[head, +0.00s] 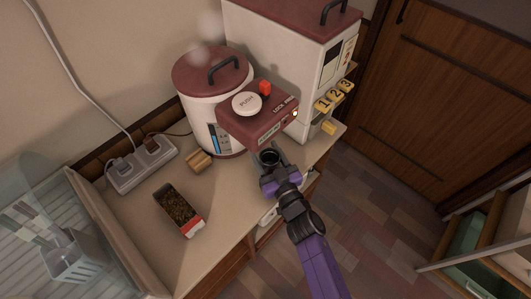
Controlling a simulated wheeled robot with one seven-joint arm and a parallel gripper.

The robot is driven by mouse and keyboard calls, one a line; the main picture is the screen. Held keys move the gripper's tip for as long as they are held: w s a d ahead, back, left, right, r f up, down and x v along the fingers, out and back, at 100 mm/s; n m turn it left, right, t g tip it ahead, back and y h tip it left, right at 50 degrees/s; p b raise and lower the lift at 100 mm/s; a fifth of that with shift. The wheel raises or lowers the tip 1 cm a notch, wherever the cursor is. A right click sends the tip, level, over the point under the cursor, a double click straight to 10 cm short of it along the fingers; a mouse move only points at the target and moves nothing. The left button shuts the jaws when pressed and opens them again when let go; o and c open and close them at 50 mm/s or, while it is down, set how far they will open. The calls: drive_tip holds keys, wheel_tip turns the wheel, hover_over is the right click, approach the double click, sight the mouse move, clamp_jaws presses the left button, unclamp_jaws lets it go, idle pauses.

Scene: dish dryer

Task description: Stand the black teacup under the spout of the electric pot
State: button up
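The black teacup (268,158) shows in the head view with its opening upward, at the counter's front edge. The electric pot (196,105) is the white round one with a dark red lid and a dark red front head with a PUSH button (247,103). The cup is just in front of and below this head; the spout itself is hidden underneath. My gripper (271,165) reaches in from the lower right, its fingers on both sides of the cup, seemingly shut on it. I cannot tell whether the cup's base touches the counter.
A tall white rice dispenser (290,60) with numbered yellow levers stands right of the pot. A small wooden block (199,161), an open tea tin (177,208) and a power strip (141,163) lie left. A glass-covered dish dryer (50,240) is at far left. The counter (222,205) is clear in front.

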drive_tip(key=shift+f, duration=0.2)
drive_tip(key=o, duration=1.5)
drive_tip(key=shift+r, duration=0.1)
drive_tip(key=shift+r, duration=0.2)
drive_tip(key=p+v, duration=0.1)
drive_tip(key=v, duration=1.1)
drive_tip(key=shift+s+d+f, duration=0.1)
